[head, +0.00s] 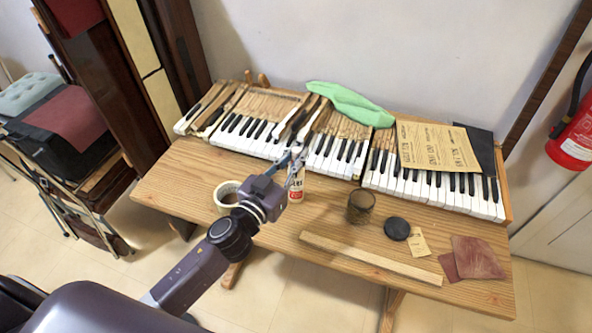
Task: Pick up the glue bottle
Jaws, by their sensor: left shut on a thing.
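The glue bottle (297,190) is a small white bottle with red print. It stands upright at the middle of the wooden table, in front of the piano keys. My left gripper (294,160) comes in from the lower left and is shut on the bottle's upper part. The gripper hides the bottle's top and part of its left side. Whether the bottle's base touches the table is hard to tell. My right gripper is not in view.
The table (178,190) carries piano keyboards (330,150), a green cloth (350,104) and brown paper (437,147) at the back. A tape roll (227,193) lies left of the bottle. A dark glass jar (360,206), black lid (397,228) and wooden strip (370,258) are to the right.

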